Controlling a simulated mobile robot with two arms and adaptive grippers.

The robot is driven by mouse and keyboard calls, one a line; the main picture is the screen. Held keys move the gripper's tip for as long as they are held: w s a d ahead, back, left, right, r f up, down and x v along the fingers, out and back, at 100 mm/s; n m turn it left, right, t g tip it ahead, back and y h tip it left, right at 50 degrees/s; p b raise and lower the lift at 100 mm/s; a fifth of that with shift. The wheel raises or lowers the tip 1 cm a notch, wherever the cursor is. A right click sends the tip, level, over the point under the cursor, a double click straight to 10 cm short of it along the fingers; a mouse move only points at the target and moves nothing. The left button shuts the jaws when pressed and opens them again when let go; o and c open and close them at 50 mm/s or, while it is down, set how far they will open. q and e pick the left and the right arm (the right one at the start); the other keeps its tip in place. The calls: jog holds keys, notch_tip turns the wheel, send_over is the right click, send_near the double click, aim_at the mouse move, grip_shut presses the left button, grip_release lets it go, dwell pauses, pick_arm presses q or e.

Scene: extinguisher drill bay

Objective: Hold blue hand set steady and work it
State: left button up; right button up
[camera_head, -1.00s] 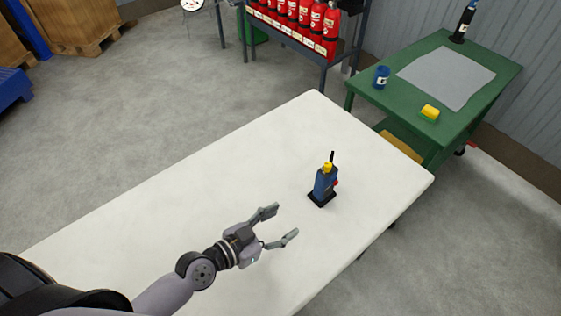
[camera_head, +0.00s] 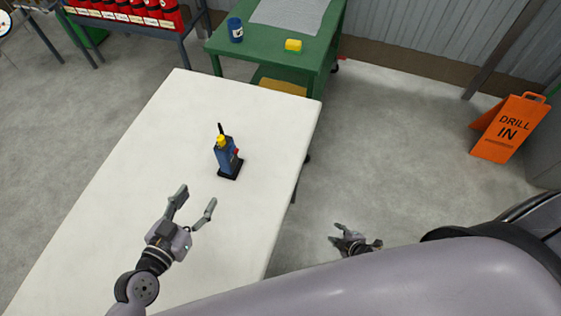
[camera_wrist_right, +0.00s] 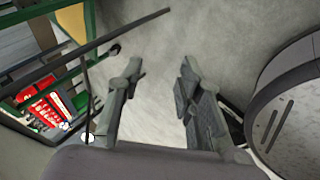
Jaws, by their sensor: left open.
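The blue hand set (camera_head: 227,157) stands upright in a black base on the white table. It has a black antenna, a yellow knob on top and a red part on its right side. My left gripper (camera_head: 194,203) is open and empty over the table, a short way in front of the hand set and apart from it. My right gripper (camera_head: 357,236) is off the table's right side, over the floor. In the right wrist view the right gripper (camera_wrist_right: 160,80) has its fingers apart with nothing between them.
The white table (camera_head: 130,165) is otherwise clear. Behind it stands a green workbench (camera_head: 275,47) with a blue can (camera_head: 235,30) and a yellow block (camera_head: 293,46). A rack of red extinguishers (camera_head: 130,10) is at the back left. An orange drill sign (camera_head: 509,128) stands on the floor at right.

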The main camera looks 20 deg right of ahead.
aim_at(223, 164)
jog(key=w+a+r+n+t+y, duration=0.1)
jog(key=w+r+n+t+y, duration=0.25)
jog(key=w+r+n, duration=0.7)
jog(key=w+a+r+n+t+y, duration=0.2)
jog(key=w+r+n+y, duration=0.2)
jog(key=w+r+n, duration=0.65)
pick_arm(q)
jog(key=x, duration=1.7)
jog(key=shift+w+d+f, duration=0.1)
jog(key=shift+w, duration=0.1)
pick_arm(e)
jog(key=s+a+r+n+g+y, duration=0.1)
jog(key=s+a+r+n+y, duration=0.2)
jog(key=a+r+n, duration=0.3)
jog(key=s+a+r+n+g+y, duration=0.1)
jog(key=s+a+r+n+y, duration=0.2)
jog(key=a+r+n, duration=0.4)
jog(key=shift+s+a+r+n+g, duration=0.25)
jog(key=shift+s+n+g, duration=0.15)
jog(key=shift+n, duration=0.2)
pick_arm(q)
jog(key=shift+c, duration=0.5)
pick_arm(e)
jog(key=shift+s+y, duration=0.1)
jog(key=shift+y, duration=0.15)
pick_arm(q)
grip_shut()
pick_arm(e)
jog(key=shift+c, duration=0.3)
